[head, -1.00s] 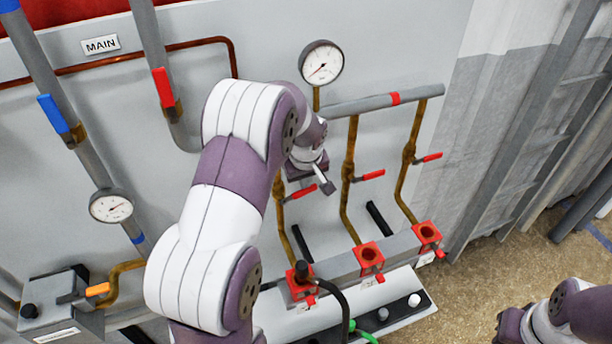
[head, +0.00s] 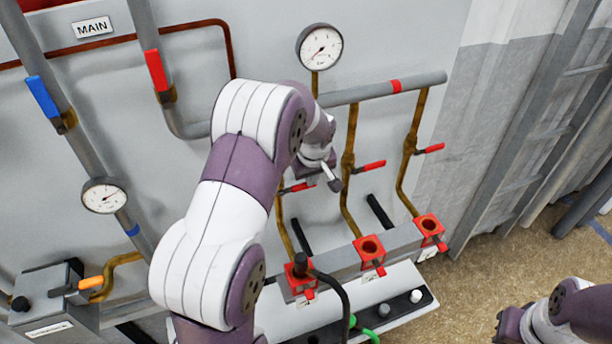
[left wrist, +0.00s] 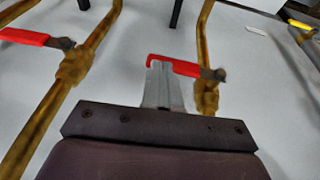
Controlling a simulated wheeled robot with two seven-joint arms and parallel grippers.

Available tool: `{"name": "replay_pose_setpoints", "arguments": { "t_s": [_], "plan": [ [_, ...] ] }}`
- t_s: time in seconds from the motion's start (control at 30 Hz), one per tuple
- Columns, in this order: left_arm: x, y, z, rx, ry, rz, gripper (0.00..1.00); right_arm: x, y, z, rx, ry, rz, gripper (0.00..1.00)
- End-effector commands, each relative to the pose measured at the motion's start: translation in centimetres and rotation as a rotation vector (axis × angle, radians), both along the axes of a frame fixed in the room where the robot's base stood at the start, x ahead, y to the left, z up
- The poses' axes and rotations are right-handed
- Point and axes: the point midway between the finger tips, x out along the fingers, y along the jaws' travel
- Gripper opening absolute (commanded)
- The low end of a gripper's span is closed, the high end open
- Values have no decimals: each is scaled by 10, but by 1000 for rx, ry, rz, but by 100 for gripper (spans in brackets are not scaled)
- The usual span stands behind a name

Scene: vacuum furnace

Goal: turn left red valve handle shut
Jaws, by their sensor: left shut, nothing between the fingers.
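The left red valve handle (head: 298,187) is on the leftmost of the brass pipes under the grey manifold. It sticks out to the right of its pipe, partly hidden by my arm. My left gripper (head: 333,180) is at its right end, with the fingers shut and empty. In the left wrist view the fingers (left wrist: 162,85) overlap the red handle (left wrist: 172,66), whose pivot is on a brass valve to the right. I cannot tell whether they touch. My right arm shows at the lower right, but its fingers do not.
The middle red handle (head: 370,166) is close to the right of my left gripper. The right red handle (head: 430,148) is farther off. A pressure gauge (head: 320,47) is above. Red sockets (head: 370,250) and a black hose (head: 338,290) lie below.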

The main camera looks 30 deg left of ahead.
Motion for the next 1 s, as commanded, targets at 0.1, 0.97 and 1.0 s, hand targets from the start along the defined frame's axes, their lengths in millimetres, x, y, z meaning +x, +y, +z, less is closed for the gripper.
{"name": "replay_pose_setpoints", "arguments": {
  "t_s": [0.1,0.97,1.0],
  "plan": [
    [0,0,1,0,0,0,0,0,0,1,0,0,0,0],
    [0,-13,111,1,-5,-6,0,0,0,10,0,1,0,0],
    [-1,-16,120,1,-6,-5,0,0,0,7,0,1,0,0]
  ]
}}
